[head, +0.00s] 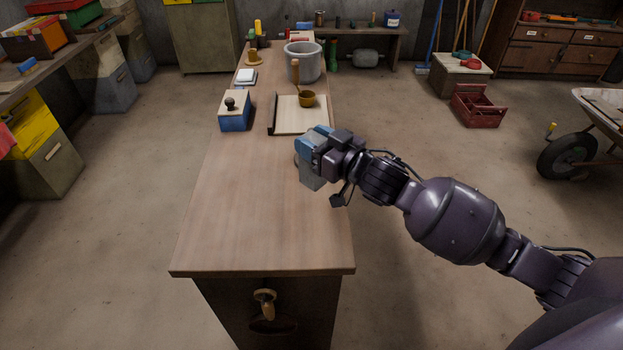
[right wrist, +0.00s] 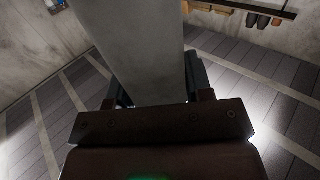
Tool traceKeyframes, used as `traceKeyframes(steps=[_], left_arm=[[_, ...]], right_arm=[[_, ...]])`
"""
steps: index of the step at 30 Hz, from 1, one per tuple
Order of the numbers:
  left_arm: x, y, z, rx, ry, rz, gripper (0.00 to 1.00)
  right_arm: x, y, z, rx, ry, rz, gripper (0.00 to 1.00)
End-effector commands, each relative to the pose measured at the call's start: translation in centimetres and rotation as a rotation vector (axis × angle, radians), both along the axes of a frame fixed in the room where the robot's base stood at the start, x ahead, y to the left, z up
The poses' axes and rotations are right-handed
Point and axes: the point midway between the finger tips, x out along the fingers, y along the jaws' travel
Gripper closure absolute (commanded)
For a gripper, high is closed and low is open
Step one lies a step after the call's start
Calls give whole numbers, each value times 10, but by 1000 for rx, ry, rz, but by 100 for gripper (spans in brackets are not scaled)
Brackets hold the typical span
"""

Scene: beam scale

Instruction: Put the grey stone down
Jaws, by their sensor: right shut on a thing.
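The grey stone (head: 311,178) is a pale grey block at the right edge of the wooden bench (head: 255,205). My right gripper (head: 313,150) is shut on it, and the stone hangs down below the blue fingers. In the right wrist view the stone (right wrist: 135,45) fills the upper middle, between the fingers. I cannot tell whether its underside touches the bench top. A small part of something round shows just left of the fingers, mostly hidden by them. My left gripper is not in view.
Behind the gripper lie a pale board (head: 290,124) with a brass ladle (head: 307,98), a blue box with a black knob (head: 235,117) and a grey bucket (head: 303,63). The near half of the bench top is clear. A wheelbarrow (head: 590,120) stands at the right.

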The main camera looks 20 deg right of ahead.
Motion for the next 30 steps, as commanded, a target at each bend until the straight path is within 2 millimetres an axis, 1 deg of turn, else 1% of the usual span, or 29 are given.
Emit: traceKeyframes(steps=[1, 3, 6, 9, 12, 19, 27, 30], left_arm=[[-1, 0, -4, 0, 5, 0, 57], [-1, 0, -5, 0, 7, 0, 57], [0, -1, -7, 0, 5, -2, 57], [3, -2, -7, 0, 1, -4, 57], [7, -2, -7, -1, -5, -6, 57], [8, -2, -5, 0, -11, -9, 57], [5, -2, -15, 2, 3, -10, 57], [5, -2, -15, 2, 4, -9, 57]], right_arm=[[0, 0, -12, 2, 2, -1, 100], [0, 0, -25, 3, 1, 0, 100], [0, 0, -44, 2, 1, -1, 100], [0, 0, -57, 2, 0, 0, 100], [0, 0, -65, 2, -3, 0, 100], [0, 0, -73, 2, -3, 0, 100], [0, 0, -107, 1, 0, 0, 100], [0, 1, -112, 2, -2, 1, 100]])
